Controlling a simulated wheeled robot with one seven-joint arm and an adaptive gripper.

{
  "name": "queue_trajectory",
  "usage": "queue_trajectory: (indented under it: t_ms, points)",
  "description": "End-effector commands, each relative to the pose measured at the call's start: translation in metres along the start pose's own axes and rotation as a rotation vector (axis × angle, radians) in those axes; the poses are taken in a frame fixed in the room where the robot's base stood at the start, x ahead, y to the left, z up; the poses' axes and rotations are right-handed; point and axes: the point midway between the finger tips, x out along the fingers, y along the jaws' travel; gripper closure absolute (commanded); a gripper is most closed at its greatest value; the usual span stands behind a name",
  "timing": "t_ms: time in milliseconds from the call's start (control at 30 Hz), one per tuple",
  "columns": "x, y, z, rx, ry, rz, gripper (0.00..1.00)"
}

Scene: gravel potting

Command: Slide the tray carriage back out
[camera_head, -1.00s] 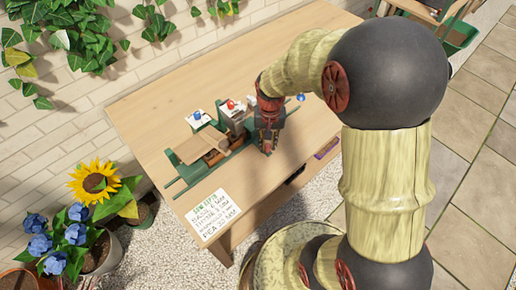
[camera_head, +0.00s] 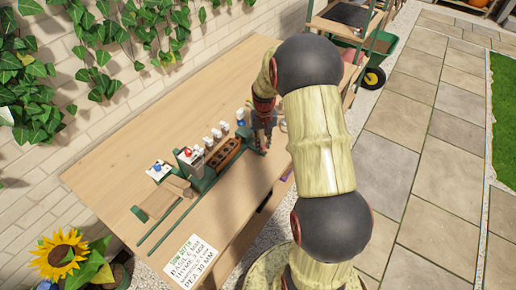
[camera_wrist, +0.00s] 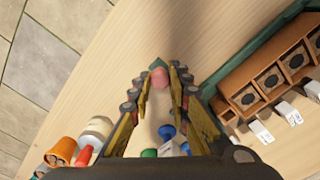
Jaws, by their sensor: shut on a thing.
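The tray carriage holds a brown seed tray (camera_head: 226,153) with several dark cells, which stands on the green rails (camera_head: 168,226) to the right of the green hopper station (camera_head: 188,163). In the wrist view, the tray (camera_wrist: 238,88) is at the upper right. My gripper (camera_head: 264,147) is at the right end of the rails, low over the table. In the wrist view, my gripper (camera_wrist: 158,78) has its fingertips close together around a small pink knob (camera_wrist: 158,77) with a green part beyond it. The knob's link to the carriage is hard to make out.
The wooden table (camera_head: 110,175) has free room at the left. Small white labelled holders (camera_head: 217,134) and a blue-topped one stand behind the tray. A written card (camera_head: 190,262) lies at the front. In the wrist view, an orange pot (camera_wrist: 60,151) lies at lower left.

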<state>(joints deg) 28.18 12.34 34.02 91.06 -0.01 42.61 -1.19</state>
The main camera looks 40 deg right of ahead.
Motion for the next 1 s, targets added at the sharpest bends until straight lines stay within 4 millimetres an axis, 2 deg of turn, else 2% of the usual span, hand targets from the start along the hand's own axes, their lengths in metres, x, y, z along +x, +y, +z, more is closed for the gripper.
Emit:
queue_trajectory:
  t_ms: [467, 500, 800, 1000]
  points:
    - [-0.0004, 0.0034, -0.0047, 0.000, 0.003, 0.000, 1.00]
    - [-0.0004, 0.0034, -0.0046, 0.000, 0.003, 0.000, 0.80]
    - [-0.0002, 0.0034, -0.0040, 0.000, 0.001, 0.000, 0.63]
    - [-0.0001, 0.0034, -0.0038, 0.000, 0.001, 0.000, 0.63]
